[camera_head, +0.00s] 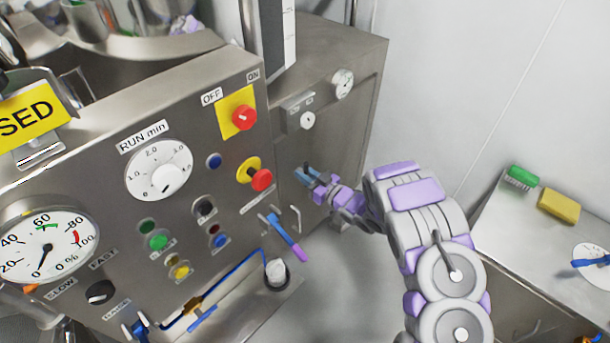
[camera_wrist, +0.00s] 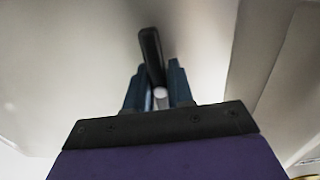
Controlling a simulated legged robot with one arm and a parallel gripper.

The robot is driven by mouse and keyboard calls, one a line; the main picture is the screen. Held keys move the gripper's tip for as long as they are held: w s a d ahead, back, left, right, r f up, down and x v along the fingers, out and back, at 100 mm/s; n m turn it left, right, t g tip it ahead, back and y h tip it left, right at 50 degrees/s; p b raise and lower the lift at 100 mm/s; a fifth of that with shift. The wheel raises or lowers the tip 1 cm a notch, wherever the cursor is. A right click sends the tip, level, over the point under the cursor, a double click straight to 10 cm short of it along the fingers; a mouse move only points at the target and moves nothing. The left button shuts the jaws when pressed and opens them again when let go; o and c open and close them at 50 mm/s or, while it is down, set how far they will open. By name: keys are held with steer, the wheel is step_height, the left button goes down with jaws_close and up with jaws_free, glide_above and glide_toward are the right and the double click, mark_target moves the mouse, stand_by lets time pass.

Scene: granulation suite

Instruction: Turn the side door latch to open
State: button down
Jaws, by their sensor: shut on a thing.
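The side door latch (camera_wrist: 150,50) is a dark bar handle in the wrist view, standing slightly tilted from upright. My gripper (camera_wrist: 160,92) has its two blue fingers on either side of the latch's lower part and is shut on it. In the head view my gripper (camera_head: 307,176) is at the side cabinet's steel door (camera_head: 335,130), and the latch there is small and mostly hidden by the fingers. The door looks flush with the cabinet.
The control panel (camera_head: 120,215) with knobs and buttons stands to the left. A red knob on a yellow ring (camera_head: 261,180) and a blue lever with a purple end (camera_head: 288,240) stick out near my gripper. A bench (camera_head: 530,235) with a green brush (camera_head: 522,177) and yellow sponge (camera_head: 559,206) is at right.

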stand_by(0.3)
steer(key=c, duration=1)
jaws_free()
steer(key=p+v, duration=0.2)
steer(key=v, duration=1.5)
steer(key=shift+d, duration=0.2)
steer(key=shift+f, duration=0.1)
